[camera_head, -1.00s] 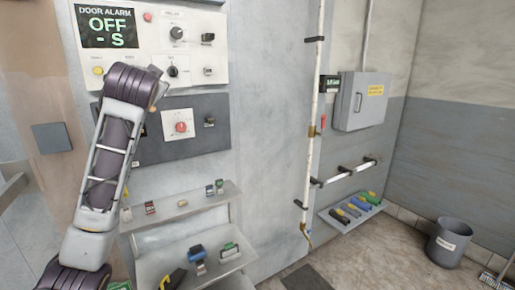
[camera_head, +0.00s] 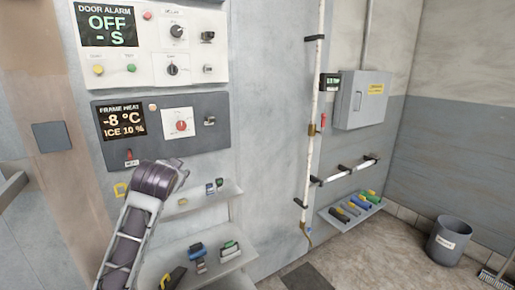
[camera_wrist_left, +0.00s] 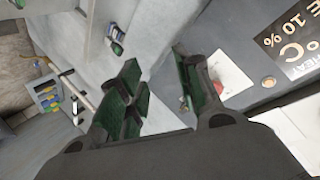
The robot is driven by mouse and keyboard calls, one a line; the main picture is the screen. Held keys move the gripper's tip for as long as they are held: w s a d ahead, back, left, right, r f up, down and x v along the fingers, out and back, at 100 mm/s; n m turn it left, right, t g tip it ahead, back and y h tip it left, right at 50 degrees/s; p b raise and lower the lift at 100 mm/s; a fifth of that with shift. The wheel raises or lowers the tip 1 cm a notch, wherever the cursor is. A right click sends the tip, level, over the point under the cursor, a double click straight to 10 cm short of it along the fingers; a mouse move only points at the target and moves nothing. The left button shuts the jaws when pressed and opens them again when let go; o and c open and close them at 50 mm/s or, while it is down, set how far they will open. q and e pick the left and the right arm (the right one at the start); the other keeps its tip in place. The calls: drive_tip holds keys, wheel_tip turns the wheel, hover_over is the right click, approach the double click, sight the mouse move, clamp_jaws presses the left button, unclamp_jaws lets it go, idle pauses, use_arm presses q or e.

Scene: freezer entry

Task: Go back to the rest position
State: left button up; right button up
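My left arm (camera_head: 140,215) comes up from the lower left in the head view, in front of the shelves below the panels. The frame heat panel (camera_head: 165,125) shows -8 °C and ICE 10 %, and the door alarm panel (camera_head: 150,45) shows OFF and -S. My right gripper is in neither view.
An upper shelf (camera_head: 225,196) and a lower shelf (camera_head: 235,264) hold small items. A white vertical pipe (camera_head: 313,110), a grey wall box (camera_head: 361,100), a low shelf with coloured handles (camera_head: 348,215) and a bin (camera_head: 449,241) stand to the right. The floor between is clear.

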use_arm(q)
drive_tip(key=s+d+f+g+h, duration=0.1)
drive_tip(key=s+f+g, duration=0.1)
drive_tip(key=s+f, duration=0.45)
drive_tip(key=s+d+f+n+g, duration=0.1)
drive_tip(key=s+f, duration=0.2)
drive_tip(key=f, duration=0.7)
drive_tip(key=s+f+g+h, duration=0.15)
drive_tip(key=s+f, duration=0.25)
drive_tip(key=f, duration=0.4)
drive_tip(key=s+f+n+g, duration=0.1)
drive_tip(key=s+f+g, duration=0.1)
drive_tip(key=s+f, duration=0.4)
drive_tip(key=s+d+f+g, duration=0.1)
drive_tip(key=s+f, duration=0.2)
drive_tip(key=s, duration=0.6)
drive_tip(key=s+f+n+g, duration=0.1)
drive_tip(key=s+f+g, duration=0.1)
drive_tip(key=s+f, duration=0.4)
drive_tip(key=s+f+g, duration=0.1)
drive_tip(key=s+f, duration=0.2)
drive_tip(key=f, duration=2.8)
drive_tip(key=s+a+f, duration=0.2)
drive_tip(key=s+f, duration=0.8)
drive_tip(key=s, duration=0.1)
drive_tip(key=s+a+f+m+g, duration=0.1)
drive_tip(key=s+a+f, duration=0.2)
drive_tip(key=s+f, duration=0.7)
drive_tip(key=shift+s+a, duration=0.35)
drive_tip(key=shift+s, duration=0.3)
